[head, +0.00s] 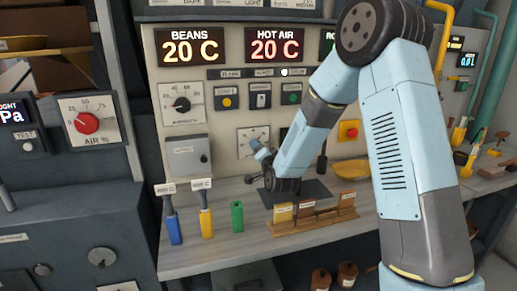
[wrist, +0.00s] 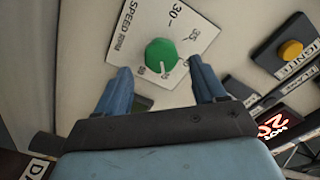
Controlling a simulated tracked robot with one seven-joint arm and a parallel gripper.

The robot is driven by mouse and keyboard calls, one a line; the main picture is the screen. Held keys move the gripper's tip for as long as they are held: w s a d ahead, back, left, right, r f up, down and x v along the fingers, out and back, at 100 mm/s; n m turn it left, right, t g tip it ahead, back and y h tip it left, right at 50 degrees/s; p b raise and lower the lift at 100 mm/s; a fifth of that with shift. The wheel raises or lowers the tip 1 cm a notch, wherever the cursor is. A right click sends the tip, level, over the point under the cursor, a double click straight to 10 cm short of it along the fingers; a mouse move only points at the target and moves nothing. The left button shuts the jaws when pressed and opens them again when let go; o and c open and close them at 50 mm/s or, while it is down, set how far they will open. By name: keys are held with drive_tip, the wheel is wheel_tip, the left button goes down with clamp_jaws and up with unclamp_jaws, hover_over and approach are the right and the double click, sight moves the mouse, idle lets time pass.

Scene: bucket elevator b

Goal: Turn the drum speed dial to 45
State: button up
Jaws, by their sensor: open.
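The drum speed dial is a green round knob (wrist: 161,55) on a white plate marked SPEED RPM, seen tilted in the wrist view. A 30 is readable on its scale; the smaller numbers and the knob's exact setting are hard to read. My gripper (wrist: 160,66) is open, with one blue finger at each lower side of the knob. Nothing shows between the fingers except the knob and plate beyond; I cannot tell whether they touch it. In the head view my gripper (head: 261,153) is at the panel, in front of the white dial plate (head: 246,134), and the knob is hidden.
An orange IGNITE button (wrist: 290,49) is right of the dial in the wrist view. The burner dial (head: 181,104) and a grey box (head: 188,156) are left of my arm. Below, the shelf holds a wooden rack (head: 316,220) and several coloured handles, including a green one (head: 237,216).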

drive_tip(key=v, duration=1)
drive_tip(key=shift+r, duration=0.1)
drive_tip(key=s+d+r+n+g+h, duration=0.3)
drive_tip(key=s+d+r+n+g, duration=0.25)
drive_tip(key=s+d+r, duration=0.45)
drive_tip(key=s+d+r+g, duration=0.1)
drive_tip(key=s+d+g, duration=0.1)
drive_tip(key=s, duration=0.5)
drive_tip(key=s+d+r+n+g+h, duration=0.1)
drive_tip(key=s+d+r+g, duration=0.1)
drive_tip(key=s+d, duration=0.2)
drive_tip(key=s+d+r+g+h, duration=0.1)
drive_tip(key=s+d+g, duration=0.1)
drive_tip(key=s, duration=0.9)
drive_tip(key=shift+d, duration=0.9)
drive_tip(key=shift+r, duration=0.2)
